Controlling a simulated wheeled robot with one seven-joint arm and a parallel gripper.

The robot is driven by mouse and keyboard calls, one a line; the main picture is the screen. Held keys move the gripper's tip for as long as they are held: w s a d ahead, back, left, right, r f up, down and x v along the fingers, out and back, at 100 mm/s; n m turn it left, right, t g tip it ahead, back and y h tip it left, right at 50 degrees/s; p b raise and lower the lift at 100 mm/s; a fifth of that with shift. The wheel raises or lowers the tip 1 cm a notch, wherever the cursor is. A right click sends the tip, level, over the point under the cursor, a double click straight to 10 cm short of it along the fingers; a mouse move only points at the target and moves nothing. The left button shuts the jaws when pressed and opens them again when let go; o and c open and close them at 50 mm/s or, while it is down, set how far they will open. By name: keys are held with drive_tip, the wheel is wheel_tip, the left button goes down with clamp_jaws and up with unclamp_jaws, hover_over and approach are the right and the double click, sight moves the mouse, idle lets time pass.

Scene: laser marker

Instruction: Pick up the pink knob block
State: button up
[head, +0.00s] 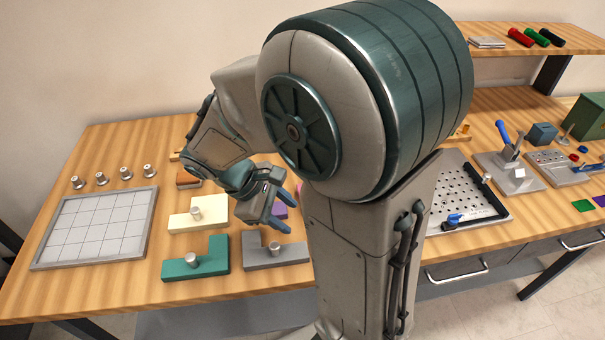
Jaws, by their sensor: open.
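My gripper (284,213) is at the end of my bent arm, low over the block area, with its blue fingers apart and nothing seen between them. A purple block (280,211) shows partly beside and behind the fingers. A small pink patch (298,187) shows just right of the gripper, at the edge of my arm. It may be part of the pink knob block, but my arm hides the rest, so its shape and knob cannot be told.
Near the gripper lie a grey knob block (290,254), a teal knob block (215,255) and a cream knob block (180,224). A gridded tray (151,220) is at left, with several metal knobs behind it. A perforated plate (462,190) and tools stand at right.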

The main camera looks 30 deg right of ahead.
drive_tip(key=w+a+n+t+h+p, duration=0.2)
drive_tip(key=w+a+n+h, duration=0.1)
drive_tip(key=w+n+h, duration=0.45)
drive_tip(key=shift+n, duration=0.35)
drive_tip(key=x, duration=0.8)
drive_tip(key=shift+s+a+f, duration=0.1)
drive_tip(key=shift+s+f, duration=0.15)
drive_tip(key=shift+f, duration=0.1)
drive_tip(key=shift+f+p+x, duration=0.2)
drive_tip(key=shift+x, duration=1.35)
drive_tip(key=shift+f+p+x, duration=0.15)
drive_tip(key=shift+f+x, duration=0.05)
drive_tip(key=shift+x, duration=1.35)
drive_tip(key=shift+s+a, duration=0.1)
drive_tip(key=shift+a, duration=0.1)
clamp_jaws()
